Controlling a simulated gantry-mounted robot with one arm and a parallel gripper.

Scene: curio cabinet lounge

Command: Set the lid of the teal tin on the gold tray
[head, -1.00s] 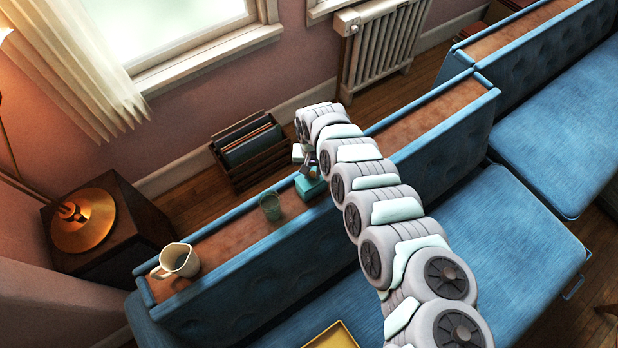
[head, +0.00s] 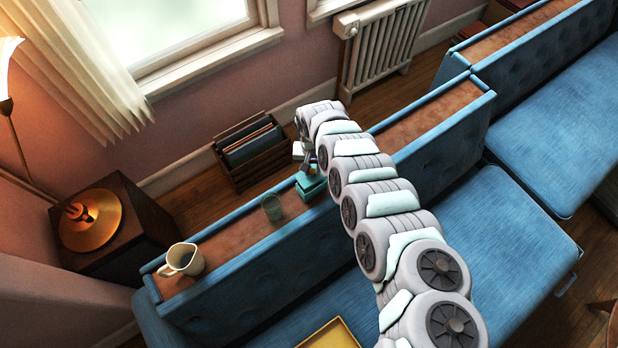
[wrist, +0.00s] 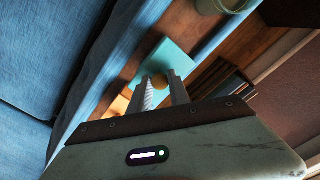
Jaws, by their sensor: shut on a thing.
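The teal tin (head: 312,193) stands on the brown ledge along the top of the blue sofa back. Its square teal lid (wrist: 172,58) shows in the wrist view, with a round gold knob (wrist: 158,83) between my fingers. My gripper (head: 308,170) is shut on the lid by this knob, right above the tin; it also shows in the wrist view (wrist: 158,86). The lid looks at or just above the tin's top; I cannot tell whether a gap separates them. The gold tray (head: 335,338) is partly in view at the bottom of the head view, empty where visible.
A green glass (head: 272,207) stands on the ledge (head: 235,235) left of the tin, and a cream mug (head: 183,260) farther left. A crate of records (head: 248,150) is on the floor behind.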

